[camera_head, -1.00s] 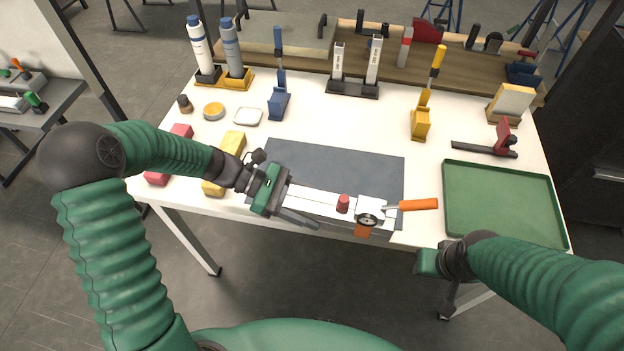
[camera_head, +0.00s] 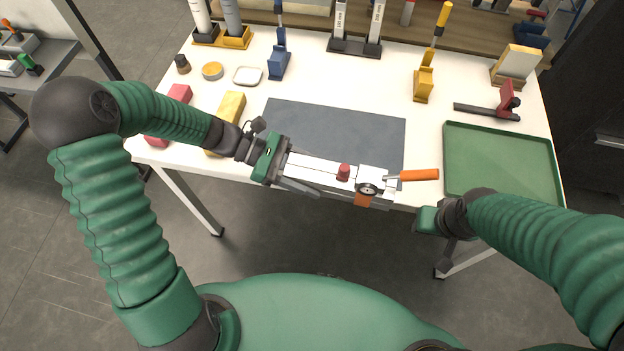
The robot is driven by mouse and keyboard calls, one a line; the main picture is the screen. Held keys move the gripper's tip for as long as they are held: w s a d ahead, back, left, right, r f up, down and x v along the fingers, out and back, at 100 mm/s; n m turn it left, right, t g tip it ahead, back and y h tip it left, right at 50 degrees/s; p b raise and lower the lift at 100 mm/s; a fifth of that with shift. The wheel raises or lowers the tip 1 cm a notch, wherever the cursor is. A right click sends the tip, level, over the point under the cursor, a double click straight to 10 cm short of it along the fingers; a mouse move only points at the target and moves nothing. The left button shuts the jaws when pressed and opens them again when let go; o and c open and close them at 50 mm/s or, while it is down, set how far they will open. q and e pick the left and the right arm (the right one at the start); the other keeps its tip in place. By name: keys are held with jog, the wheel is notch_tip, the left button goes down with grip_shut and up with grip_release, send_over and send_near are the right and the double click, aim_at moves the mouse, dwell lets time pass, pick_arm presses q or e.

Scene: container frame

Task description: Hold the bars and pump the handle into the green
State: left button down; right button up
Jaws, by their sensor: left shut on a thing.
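A tool with white bars (camera_head: 322,171) lies along the front edge of the table, over the dark grey mat. It has a red knob (camera_head: 343,172), a round dial gauge (camera_head: 368,189) and an orange handle (camera_head: 418,175) pointing right. An orange block (camera_head: 362,200) hangs under the dial. My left gripper (camera_head: 288,172) is shut on the left end of the white bars. The dial's needle and any green zone are too small to read. My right gripper (camera_head: 428,220) is just off the front table edge, below and apart from the orange handle; its fingers are not clear.
A dark grey mat (camera_head: 335,130) covers the table's middle. A green tray (camera_head: 500,150) lies at the right. Yellow (camera_head: 232,106) and red blocks (camera_head: 180,94) lie at the left. A blue tool (camera_head: 280,62), yellow tool (camera_head: 424,84) and red clamp (camera_head: 507,100) stand further back.

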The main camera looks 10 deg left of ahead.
aim_at(313, 145)
pick_arm(q)
jog(key=shift+w+a+f, duration=0.2)
jog(key=shift+w+f, duration=0.15)
jog(key=shift+w, duration=0.95)
jog(key=shift+w+a+f, duration=0.25)
jog(key=shift+w+f, duration=0.1)
jog(key=shift+w, duration=0.95)
jog(key=shift+w+a+f, duration=0.2)
jog(key=shift+w+f, duration=0.15)
jog(key=shift+w, duration=0.95)
jog(key=shift+w+a+f+b, duration=0.15)
jog(key=shift+w+f+b, duration=0.1)
jog(key=shift+w, duration=0.65)
jog(key=shift+w+a+f+b, duration=0.15)
jog(key=shift+w+a+f, duration=0.05)
jog(key=shift+w, duration=0.65)
jog(key=shift+w+a+f+b, duration=0.15)
jog(key=shift+w+f+b, duration=0.1)
jog(key=shift+w, duration=0.65)
jog(key=shift+f, duration=0.35)
